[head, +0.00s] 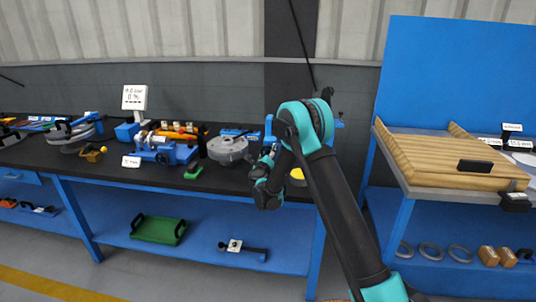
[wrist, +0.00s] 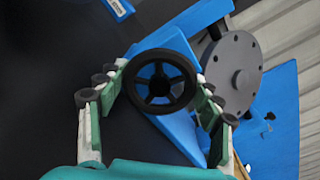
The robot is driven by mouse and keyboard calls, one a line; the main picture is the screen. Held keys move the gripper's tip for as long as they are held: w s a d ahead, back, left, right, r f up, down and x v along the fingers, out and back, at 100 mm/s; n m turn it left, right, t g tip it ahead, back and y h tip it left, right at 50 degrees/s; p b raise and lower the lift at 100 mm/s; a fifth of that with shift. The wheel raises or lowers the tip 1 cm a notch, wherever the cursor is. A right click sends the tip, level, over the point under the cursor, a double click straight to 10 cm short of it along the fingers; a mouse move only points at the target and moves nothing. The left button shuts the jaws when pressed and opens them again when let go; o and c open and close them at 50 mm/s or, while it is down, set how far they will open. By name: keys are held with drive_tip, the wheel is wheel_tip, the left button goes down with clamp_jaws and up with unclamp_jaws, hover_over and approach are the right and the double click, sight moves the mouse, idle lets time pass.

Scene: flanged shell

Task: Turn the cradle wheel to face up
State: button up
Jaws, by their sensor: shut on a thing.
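A black spoked wheel (wrist: 160,84) sits between the two fingers of my gripper (wrist: 160,95) in the wrist view, its open face turned to the camera. My gripper is shut on its rim from both sides. A blue cradle frame (wrist: 165,45) lies behind the wheel. A grey round flange with small holes (wrist: 231,73) stands beside the wheel on the cradle's right side. In the head view my gripper (head: 264,185) is at the bench's front edge, and my arm hides the wheel and most of the cradle (head: 268,130).
A grey round housing (head: 228,149) stands on the black bench top (head: 120,165) just left of my gripper. A blue vise (head: 170,152) and small tools crowd further left. A yellow round piece (head: 297,174) is close on the right. A wooden tray (head: 440,158) stands on the right bench.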

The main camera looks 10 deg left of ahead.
drive_tip(key=n, duration=0.6)
drive_tip(key=shift+n, duration=0.3)
drive_tip(key=n, duration=0.6)
drive_tip(key=shift+f, duration=0.1)
idle(0.3)
drive_tip(key=o, duration=1.2)
drive_tip(key=shift+c, duration=0.2)
drive_tip(key=shift+s, duration=0.15)
drive_tip(key=s, duration=1.1)
drive_tip(key=shift+s+a, duration=0.2)
drive_tip(key=shift+s, duration=0.2)
